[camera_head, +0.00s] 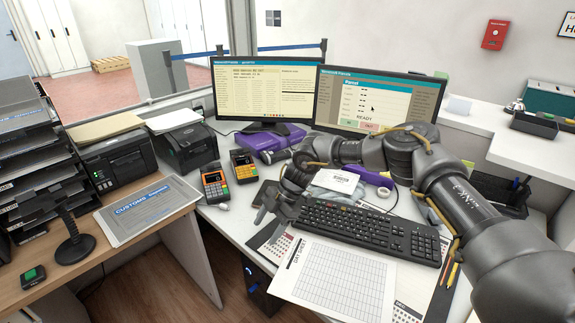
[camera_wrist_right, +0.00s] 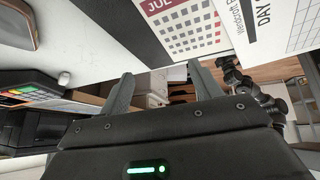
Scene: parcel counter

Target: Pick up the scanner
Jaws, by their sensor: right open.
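I cannot tell for sure which thing is the scanner. A black device on a round-based stand (camera_head: 73,238) is on the wooden counter at the left and may be a scanner or its holder. A dark, handle-like object (camera_head: 276,157) lies by the purple box below the monitors and could also be it. My right gripper (camera_head: 268,206) is open and empty above the white desk's front edge, left of the keyboard. Its two fingers show apart in the wrist view (camera_wrist_right: 161,88), with nothing between them. My left gripper is out of view.
A floor gap separates the surfaces.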

